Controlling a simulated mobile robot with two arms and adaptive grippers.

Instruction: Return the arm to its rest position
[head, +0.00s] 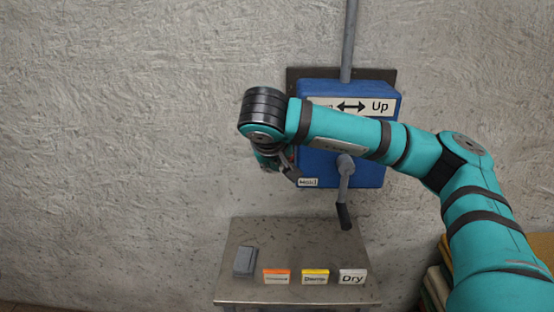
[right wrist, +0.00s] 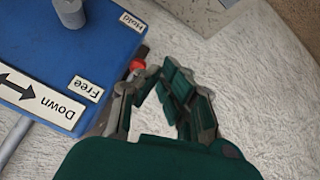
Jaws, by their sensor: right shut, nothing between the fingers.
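My right arm (head: 345,135), teal with black bands, reaches in from the right side of the head view, across the front of a blue control box. My right gripper (head: 287,172) hangs at the box's lower left, partly hidden by its own wrist. In the right wrist view its dark fingers (right wrist: 160,88) are shut and empty, beside the blue box (right wrist: 105,55). A small red part (right wrist: 137,66) shows close to one finger; I cannot tell whether they touch. My left gripper is not in view.
The blue box (head: 370,172) is on the wall, with a lever (head: 344,190) pointing down and a pipe (head: 348,40) above. Below is a metal panel (head: 240,290) with a grey switch (head: 244,262) and orange, yellow and white labelled blocks. The wall at left is clear.

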